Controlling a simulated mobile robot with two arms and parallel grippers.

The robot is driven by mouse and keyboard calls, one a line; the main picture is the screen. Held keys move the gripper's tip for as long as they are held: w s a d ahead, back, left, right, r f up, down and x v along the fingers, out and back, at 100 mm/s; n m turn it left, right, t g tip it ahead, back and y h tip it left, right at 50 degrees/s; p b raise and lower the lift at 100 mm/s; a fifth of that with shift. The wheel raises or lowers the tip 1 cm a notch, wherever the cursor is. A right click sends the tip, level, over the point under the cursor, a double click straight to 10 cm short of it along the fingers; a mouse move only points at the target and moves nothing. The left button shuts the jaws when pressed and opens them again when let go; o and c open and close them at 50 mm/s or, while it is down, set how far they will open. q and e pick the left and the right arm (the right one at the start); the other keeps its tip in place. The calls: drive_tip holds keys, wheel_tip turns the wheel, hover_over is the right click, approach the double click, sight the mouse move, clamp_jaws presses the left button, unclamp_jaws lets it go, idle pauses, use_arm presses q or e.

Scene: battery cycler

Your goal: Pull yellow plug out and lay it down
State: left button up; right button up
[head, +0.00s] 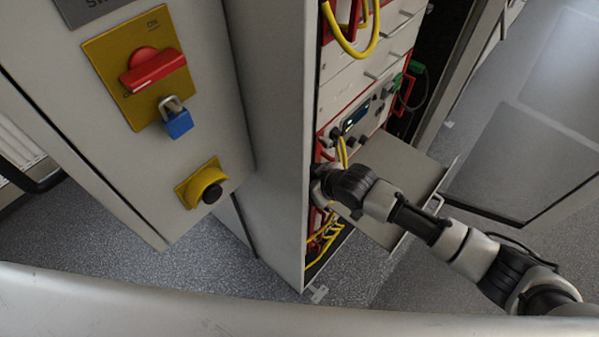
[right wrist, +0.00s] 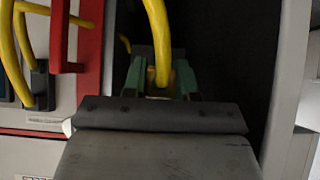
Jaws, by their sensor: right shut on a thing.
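My right arm reaches in from the right in the head view, and its gripper (head: 320,172) is at the left edge of the open cabinet front, partly hidden by the wrist. In the right wrist view the gripper (right wrist: 160,82) is shut around the lower end of a thick yellow cable (right wrist: 158,40), where the yellow plug is. The plug body is mostly hidden between the fingers and behind the gripper body. Whether it sits in a socket cannot be seen. My left gripper is not in view.
The open cabinet (head: 275,130) holds units with red handles and other yellow cables (head: 325,238). A grey shelf (head: 400,165) juts out beside my wrist. A panel with a red switch (head: 153,70) and blue padlock (head: 177,121) stands left. Floor is free in front.

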drive_tip(key=shift+s+d+p, duration=0.6)
drive_tip(key=shift+s+d, duration=0.1)
drive_tip(key=shift+d, duration=0.25)
drive_tip(key=shift+s+d+p, duration=0.6)
drive_tip(key=shift+s+d, duration=0.05)
drive_tip(key=shift+d, duration=0.25)
